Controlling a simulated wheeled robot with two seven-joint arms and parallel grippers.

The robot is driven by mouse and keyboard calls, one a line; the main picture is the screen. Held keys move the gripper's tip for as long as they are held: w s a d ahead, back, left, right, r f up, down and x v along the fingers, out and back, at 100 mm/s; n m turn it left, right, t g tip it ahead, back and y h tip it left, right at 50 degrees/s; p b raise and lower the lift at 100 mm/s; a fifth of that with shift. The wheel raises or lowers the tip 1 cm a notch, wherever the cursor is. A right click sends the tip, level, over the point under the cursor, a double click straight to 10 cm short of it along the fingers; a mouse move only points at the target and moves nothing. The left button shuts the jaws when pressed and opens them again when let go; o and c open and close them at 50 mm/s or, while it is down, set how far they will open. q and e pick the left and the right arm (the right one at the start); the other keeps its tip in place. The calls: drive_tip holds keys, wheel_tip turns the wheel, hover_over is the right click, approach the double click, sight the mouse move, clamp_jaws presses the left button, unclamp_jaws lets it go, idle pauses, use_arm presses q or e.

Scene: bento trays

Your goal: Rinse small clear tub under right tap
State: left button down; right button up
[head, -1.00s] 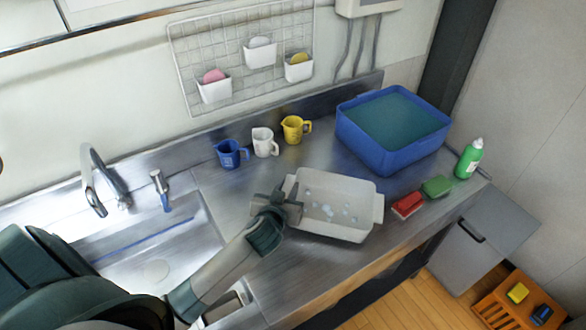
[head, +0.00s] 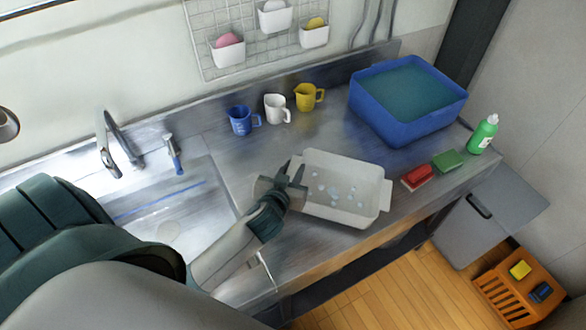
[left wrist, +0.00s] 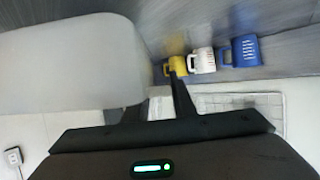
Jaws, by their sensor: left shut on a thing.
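The small clear tub (head: 340,207) is a whitish, see-through box with pale bubbly spots inside and a lug at its right end. It is over the counter right of the sink; I cannot tell if it touches the counter. My left gripper (head: 292,172) is shut on the tub's left end. In the left wrist view the tub (left wrist: 70,62) is a large pale shape beside the fingers. The right tap (head: 172,150) is a short metal one with a blue lower part, behind the sink (head: 200,205). My right gripper is not in view.
A taller curved tap (head: 108,150) stands left. Blue (head: 240,120), white (head: 275,109) and yellow (head: 306,97) cups stand behind the tub. A water-filled blue basin (head: 400,130), red sponge (head: 417,178), green sponge (head: 448,161) and green bottle (head: 483,134) are right.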

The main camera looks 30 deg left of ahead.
use_arm(q)
drive_tip(key=shift+w+r, duration=0.35)
drive_tip(key=shift+w, duration=0.1)
drive_tip(key=w+d+r+b, duration=0.4)
drive_tip(key=w+r+b, duration=0.3)
drive_tip(key=r, duration=0.4)
drive_tip(key=d+r+m+h+b, duration=0.3)
drive_tip(key=d+r, duration=0.3)
drive_tip(key=r, duration=0.5)
drive_tip(key=shift+s+r+h+b, duration=0.3)
drive_tip(key=shift+b, duration=0.45)
